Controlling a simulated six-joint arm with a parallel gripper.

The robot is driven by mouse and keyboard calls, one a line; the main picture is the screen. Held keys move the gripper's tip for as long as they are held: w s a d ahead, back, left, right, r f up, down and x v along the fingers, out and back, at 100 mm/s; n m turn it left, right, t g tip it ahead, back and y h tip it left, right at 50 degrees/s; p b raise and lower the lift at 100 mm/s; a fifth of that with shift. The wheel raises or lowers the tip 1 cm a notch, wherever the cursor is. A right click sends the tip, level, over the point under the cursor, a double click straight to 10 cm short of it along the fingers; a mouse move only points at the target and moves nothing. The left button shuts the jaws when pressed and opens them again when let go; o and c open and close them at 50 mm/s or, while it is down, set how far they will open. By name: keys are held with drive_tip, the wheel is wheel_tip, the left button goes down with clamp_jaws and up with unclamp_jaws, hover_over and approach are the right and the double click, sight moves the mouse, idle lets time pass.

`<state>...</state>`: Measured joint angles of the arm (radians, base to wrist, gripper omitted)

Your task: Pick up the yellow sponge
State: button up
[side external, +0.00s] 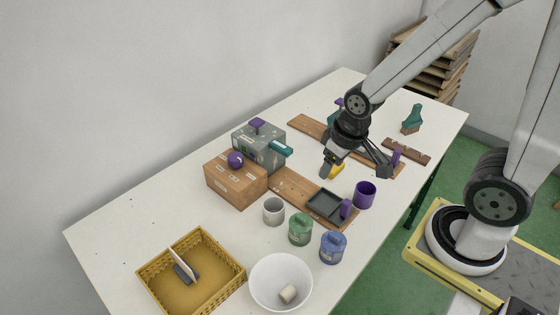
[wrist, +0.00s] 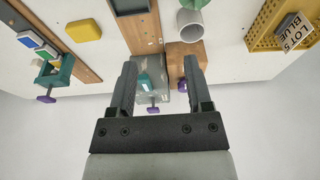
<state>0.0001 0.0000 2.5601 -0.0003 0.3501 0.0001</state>
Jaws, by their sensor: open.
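The yellow sponge (side external: 338,171) lies on the white table in the side view, partly hidden by a finger of my gripper. It shows whole in the wrist view (wrist: 84,30), at the upper left, flat beside a brown board. My gripper (side external: 354,170) hangs over the table near the sponge in the side view. In the wrist view my gripper (wrist: 160,70) has its two fingers apart with nothing held between them. There the sponge is outside the fingers, to the left of the left fingertip.
A grey box (side external: 268,160) and a cardboard box (side external: 232,186) stand left of the sponge. A dark tray (side external: 326,205) on a board and a purple cup (side external: 364,194) are in front. A yellow basket (side external: 222,262) and white bowl (side external: 268,298) are nearer. The table's left part is clear.

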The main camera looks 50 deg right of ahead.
drive_tip(key=o, duration=0.5)
drive_tip(key=shift+f, duration=0.1)
drive_tip(key=n+g+h, duration=0.3)
drive_tip(key=n+h, duration=1)
drive_tip(key=n, duration=0.4)
approach(335, 170)
drive_tip(key=d, duration=0.4)
drive_tip(key=shift+w+f, duration=0.15)
drive_tip(key=shift+w, duration=0.25)
drive_tip(key=shift+w+d+f+n+h, duration=0.15)
drive_tip(key=shift+w+f+n+h, duration=0.15)
drive_tip(key=shift+w+f+n, duration=0.15)
